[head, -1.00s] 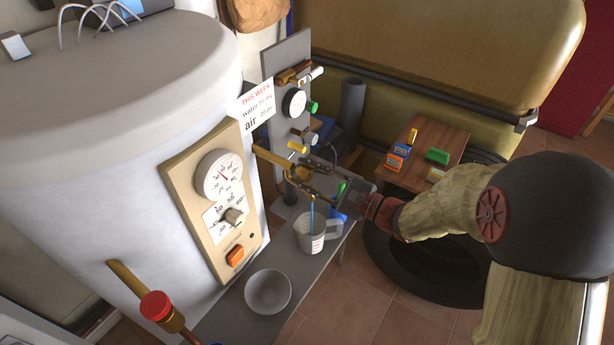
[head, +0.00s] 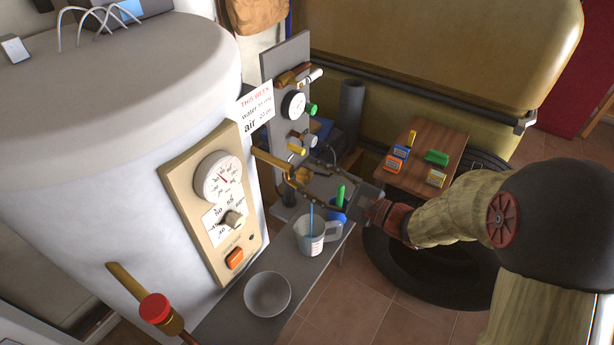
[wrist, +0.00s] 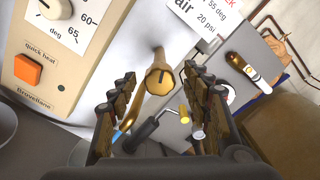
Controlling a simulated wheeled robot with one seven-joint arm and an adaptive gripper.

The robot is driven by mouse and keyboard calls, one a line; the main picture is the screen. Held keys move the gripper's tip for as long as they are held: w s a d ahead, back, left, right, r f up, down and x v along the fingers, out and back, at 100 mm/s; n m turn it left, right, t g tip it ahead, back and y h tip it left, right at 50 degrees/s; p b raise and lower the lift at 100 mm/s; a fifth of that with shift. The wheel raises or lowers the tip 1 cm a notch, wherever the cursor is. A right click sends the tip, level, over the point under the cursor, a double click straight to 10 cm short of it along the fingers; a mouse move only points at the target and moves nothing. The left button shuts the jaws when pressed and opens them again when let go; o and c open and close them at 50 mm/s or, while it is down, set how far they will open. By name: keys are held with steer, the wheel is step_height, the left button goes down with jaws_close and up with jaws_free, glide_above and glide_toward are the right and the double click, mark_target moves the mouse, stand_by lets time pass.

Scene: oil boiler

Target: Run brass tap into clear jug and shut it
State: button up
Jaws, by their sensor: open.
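The brass tap (head: 285,168) sticks out from the white boiler, and a thin blue stream (head: 311,214) runs down from it into the clear jug (head: 304,240). The jug stands upright on the grey bench below the spout, its handle to the right. It looks bluish inside; the level is hard to read. My gripper (head: 312,184) is open at the tap's outer end. In the wrist view the tap's round end (wrist: 159,80) shows between my two spread fingers (wrist: 155,95), with a gap on each side. The jug is not clear there.
A grey bowl (head: 267,294) stands on the bench nearer the front. A red-knobbed pipe (head: 155,307) projects at lower left. A gauge panel (head: 291,130) stands behind the tap. A wooden stand with small boxes (head: 426,180) and a dark tyre (head: 425,270) lie to the right.

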steer(key=v, duration=0.9)
steer(key=shift+s+d, duration=0.3)
